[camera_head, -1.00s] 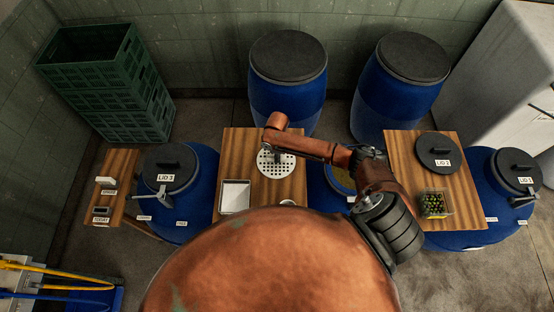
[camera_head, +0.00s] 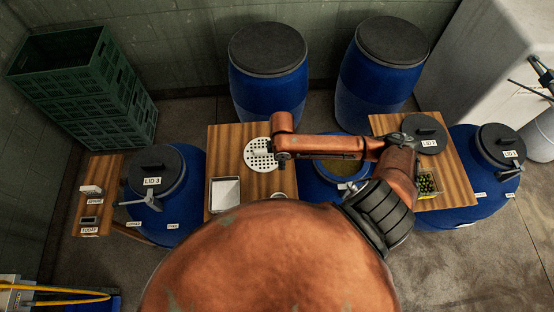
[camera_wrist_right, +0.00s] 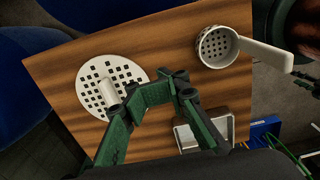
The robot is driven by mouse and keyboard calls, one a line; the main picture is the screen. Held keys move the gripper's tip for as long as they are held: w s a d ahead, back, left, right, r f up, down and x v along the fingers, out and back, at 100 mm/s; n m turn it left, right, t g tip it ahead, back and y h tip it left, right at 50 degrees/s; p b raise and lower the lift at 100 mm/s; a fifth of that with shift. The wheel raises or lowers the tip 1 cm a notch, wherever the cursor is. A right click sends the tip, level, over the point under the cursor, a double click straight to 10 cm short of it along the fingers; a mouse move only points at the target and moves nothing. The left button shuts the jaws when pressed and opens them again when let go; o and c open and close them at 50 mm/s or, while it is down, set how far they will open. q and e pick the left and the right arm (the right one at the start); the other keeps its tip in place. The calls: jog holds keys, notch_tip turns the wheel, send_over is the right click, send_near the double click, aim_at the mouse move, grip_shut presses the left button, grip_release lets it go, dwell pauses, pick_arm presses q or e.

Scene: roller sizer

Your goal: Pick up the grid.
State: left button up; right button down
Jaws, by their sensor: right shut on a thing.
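The grid (camera_head: 259,154) is a round white plate full of holes, lying on the middle wooden board in the head view. In the right wrist view the grid (camera_wrist_right: 92,72) shows at upper left, with a pale upright knob. My right gripper (camera_head: 279,158) is at the grid's right side, mostly hidden under my arm. In the wrist view its green fingers (camera_wrist_right: 122,110) are beside the knob and cover its lower end. It is shut on the grid's knob, though the contact is partly hidden. My left gripper is out of view.
On the middle board (camera_head: 222,145) are a square metal tray (camera_head: 225,193) and a white perforated cup with a handle (camera_wrist_right: 217,46). Blue barrels stand on both sides, one with LID 3 (camera_head: 156,170). LID 2 (camera_head: 425,130) lies on the right board.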

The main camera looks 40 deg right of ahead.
jog(key=c, duration=0.6)
grip_release()
dwell(0.4)
jog(key=shift+o, duration=0.2)
